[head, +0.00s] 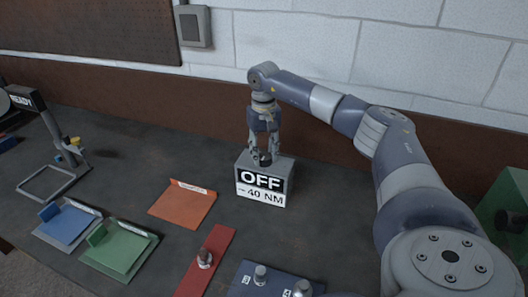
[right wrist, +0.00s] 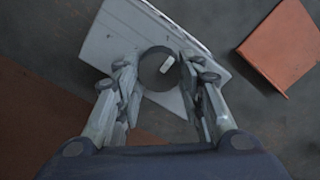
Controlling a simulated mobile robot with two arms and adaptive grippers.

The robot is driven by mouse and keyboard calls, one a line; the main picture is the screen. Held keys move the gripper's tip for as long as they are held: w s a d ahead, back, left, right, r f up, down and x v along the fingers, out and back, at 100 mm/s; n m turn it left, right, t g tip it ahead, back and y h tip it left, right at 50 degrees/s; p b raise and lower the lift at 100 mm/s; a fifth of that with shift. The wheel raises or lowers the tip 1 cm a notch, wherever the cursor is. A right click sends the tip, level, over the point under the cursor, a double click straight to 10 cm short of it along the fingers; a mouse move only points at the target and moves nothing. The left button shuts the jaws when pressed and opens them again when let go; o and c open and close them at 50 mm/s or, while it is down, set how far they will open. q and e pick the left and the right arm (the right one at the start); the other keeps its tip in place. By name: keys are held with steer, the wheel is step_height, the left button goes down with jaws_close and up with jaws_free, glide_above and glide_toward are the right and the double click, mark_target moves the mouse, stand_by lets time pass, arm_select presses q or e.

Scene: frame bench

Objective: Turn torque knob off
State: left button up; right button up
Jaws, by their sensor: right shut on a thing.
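The torque box (head: 264,181) is a grey block with a front label reading OFF and 40 NM. It stands on the dark bench, and its grey top also shows in the right wrist view (right wrist: 112,38). The torque knob (right wrist: 159,68) is a dark round knob with a pale mark, on top of the box. My right gripper (head: 264,160) points straight down over the box; in the right wrist view (right wrist: 158,80) its fingers sit on both sides of the knob and are shut on it. My left gripper is not in view.
An orange tray (head: 184,204) lies left of the box; blue (head: 68,224) and green (head: 120,250) trays lie farther left. A red strip (head: 205,262) and a dark blue plate (head: 262,284) carry metal fittings in front. A stand with a READY sign (head: 22,99) is at far left.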

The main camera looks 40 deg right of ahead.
mark_target(264, 155)
steer(key=shift+r, duration=0.1)
steer(key=o, duration=1.1)
steer(key=shift+c, duration=0.2)
step_height(264, 155, up, 12)
